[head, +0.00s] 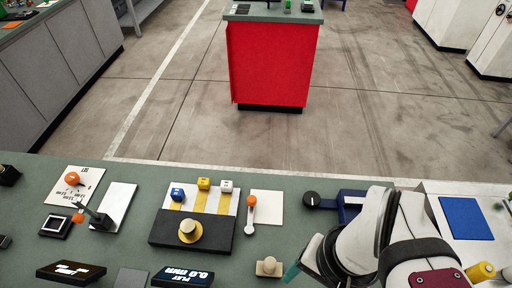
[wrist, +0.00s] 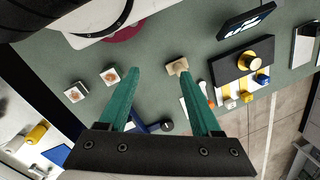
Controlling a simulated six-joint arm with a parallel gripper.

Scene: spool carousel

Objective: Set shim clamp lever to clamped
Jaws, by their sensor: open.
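A lever with an orange knob (head: 251,201) and a pale shaft stands beside a white plate (head: 268,208), right of the black block with the spool; it looks like the shim clamp lever, though no label is readable. Its knob points away from me, its pivot end toward me. In the wrist view the lever is largely hidden behind a finger. My gripper (wrist: 160,70) is open and empty, with two teal fingers above the bench. In the head view a teal fingertip (head: 291,272) shows to the right of the lever and nearer me, apart from it.
A beige knob block (head: 269,266) sits near my fingers. The black block (head: 190,235) carries a brass spool (head: 190,231); coloured small blocks stand behind it. A black knob (head: 310,198) with a blue frame is to the right. Another orange-knobbed lever (head: 78,217) is far left.

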